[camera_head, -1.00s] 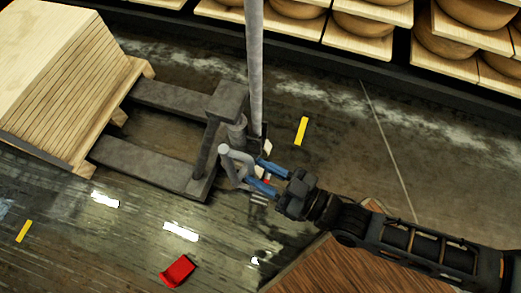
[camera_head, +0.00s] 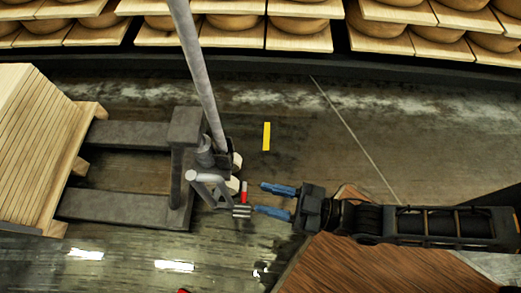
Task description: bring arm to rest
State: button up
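My gripper (camera_head: 277,199) has two blue fingers held apart, with nothing between them. It points left, just right of the base of a grey pallet jack (camera_head: 185,140). A small gap of floor shows between the fingertips and the jack's red lever (camera_head: 244,189). My arm (camera_head: 430,224) reaches in from the right edge, extended nearly straight across the picture.
The jack's forks run left under a stack of wooden boards (camera_head: 35,150). Its long handle (camera_head: 200,75) rises to the top edge. Shelves with cheese wheels (camera_head: 302,8) line the back. A brown wooden surface (camera_head: 370,265) lies below my arm. Floor around the yellow strip (camera_head: 266,136) is clear.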

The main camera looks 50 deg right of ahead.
dwell(0.6)
jog(key=s+d+r+m+g+h, duration=0.1)
jog(key=s+d+r+m+h, duration=0.15)
jog(key=s+r, duration=0.45)
jog(key=s+d+r+m+g+h, duration=0.1)
jog(key=s+d+r+m+h, duration=0.2)
jog(key=r, duration=0.7)
notch_tip(320, 180, up, 19)
jog(key=h+p, duration=0.1)
jog(key=p, duration=1.7)
jog(key=shift+w+n+p, duration=0.25)
jog(key=shift+n+p, duration=0.05)
jog(key=shift+n, duration=0.15)
jog(key=shift+a, duration=0.1)
